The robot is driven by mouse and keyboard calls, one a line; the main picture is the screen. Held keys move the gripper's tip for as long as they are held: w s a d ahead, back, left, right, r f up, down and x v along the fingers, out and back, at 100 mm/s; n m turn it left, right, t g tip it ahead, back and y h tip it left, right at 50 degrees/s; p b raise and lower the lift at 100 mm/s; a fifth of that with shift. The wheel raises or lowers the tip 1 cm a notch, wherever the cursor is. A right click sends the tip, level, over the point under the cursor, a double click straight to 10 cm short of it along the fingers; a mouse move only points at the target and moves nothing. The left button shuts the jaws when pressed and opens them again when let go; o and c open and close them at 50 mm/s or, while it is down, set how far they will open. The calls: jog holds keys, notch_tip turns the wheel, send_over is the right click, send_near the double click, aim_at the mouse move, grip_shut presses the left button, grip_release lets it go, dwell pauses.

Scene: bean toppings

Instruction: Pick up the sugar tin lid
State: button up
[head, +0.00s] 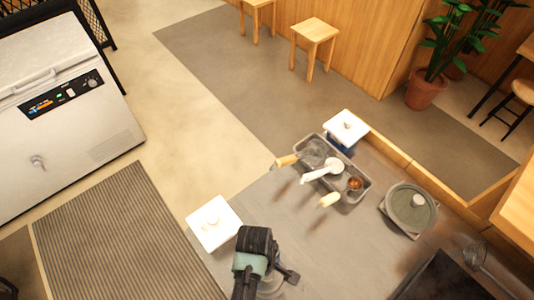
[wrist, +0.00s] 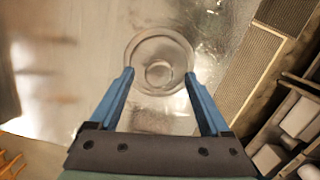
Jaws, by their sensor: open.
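A round, clear lid-like disc with a raised centre knob (wrist: 160,45) lies on the grey counter in the wrist view, and I take it for the sugar tin lid. In the head view a clear round thing (head: 269,288) shows partly beside my gripper, much of it hidden. My gripper (wrist: 158,76) is open, its blue fingers on either side of the disc's near part with the knob between them. Nothing is held. I cannot tell whether the fingers touch the disc or are above it.
White square knobbed lids show on the counter at left (head: 213,236) and on a blue tin (head: 341,145). A grey tray (head: 364,190) holds utensils with pale handles. A round grey-green lid (head: 408,208) sits at right, near a wire whisk (head: 474,255). The counter's middle is bare.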

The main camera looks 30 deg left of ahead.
jog(key=shift+d+f, duration=0.15)
jog(key=shift+f, duration=1)
grip_shut()
